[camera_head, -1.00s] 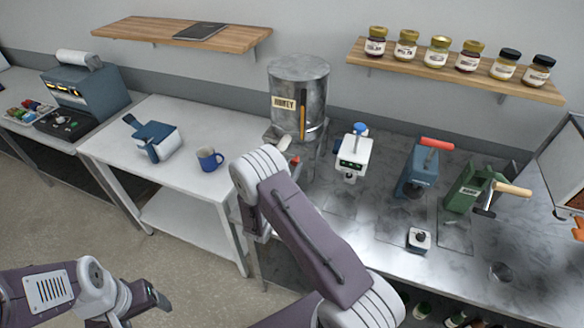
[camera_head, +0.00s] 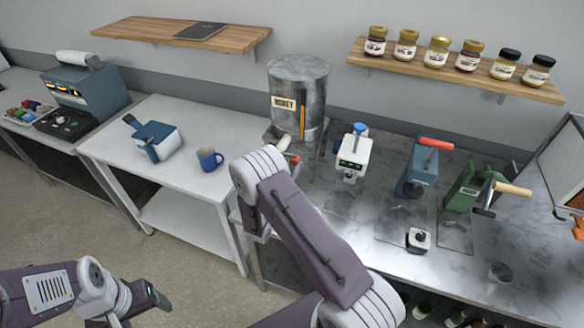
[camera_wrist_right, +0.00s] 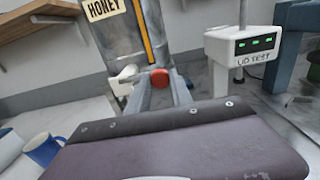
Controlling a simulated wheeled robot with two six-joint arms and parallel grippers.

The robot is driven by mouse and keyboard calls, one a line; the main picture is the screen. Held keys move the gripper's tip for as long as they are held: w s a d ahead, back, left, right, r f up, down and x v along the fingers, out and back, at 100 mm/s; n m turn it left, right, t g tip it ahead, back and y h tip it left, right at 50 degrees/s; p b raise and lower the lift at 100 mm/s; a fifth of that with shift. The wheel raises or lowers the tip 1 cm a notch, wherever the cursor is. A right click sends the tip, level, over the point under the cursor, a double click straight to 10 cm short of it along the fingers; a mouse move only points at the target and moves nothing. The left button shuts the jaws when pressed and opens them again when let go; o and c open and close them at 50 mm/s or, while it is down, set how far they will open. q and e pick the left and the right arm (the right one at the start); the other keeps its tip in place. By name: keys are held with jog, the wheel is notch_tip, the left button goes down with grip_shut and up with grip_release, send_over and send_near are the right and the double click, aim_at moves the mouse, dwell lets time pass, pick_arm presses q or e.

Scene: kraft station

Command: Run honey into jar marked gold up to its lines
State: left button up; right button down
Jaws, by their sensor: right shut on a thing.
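The steel honey tank (camera_head: 298,90) with its HONEY label and amber sight strip stands at the back of the counter. In the right wrist view the tank (camera_wrist_right: 116,40) is close, with a red knob (camera_wrist_right: 159,80) at its tap. My right gripper (camera_wrist_right: 160,88) is shut on this red knob. In the head view my arm partly hides the tap, and the space under it is hidden. Several jars stand on the right wall shelf, including a gold-lidded jar (camera_head: 437,53); their labels are too small to read. My left gripper (camera_head: 160,299) is low at the left, its opening unclear.
A white device with a green display (camera_head: 352,152) stands right of the tank, then a blue press (camera_head: 416,172) and a green press (camera_head: 466,190). A blue mug (camera_head: 210,159) is on the white side table (camera_head: 220,125).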

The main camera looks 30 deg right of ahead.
jog(key=shift+r, duration=0.2)
jog(key=w+a+r+n+p, duration=0.3)
jog(key=r+n+p, duration=0.2)
jog(key=n, duration=0.7)
jog(key=shift+w+r, duration=0.25)
jog(key=shift+r, duration=0.9)
jog(key=shift+n, duration=0.3)
jog(key=c, duration=1.1)
grip_release()
jog(key=shift+c, duration=0.2)
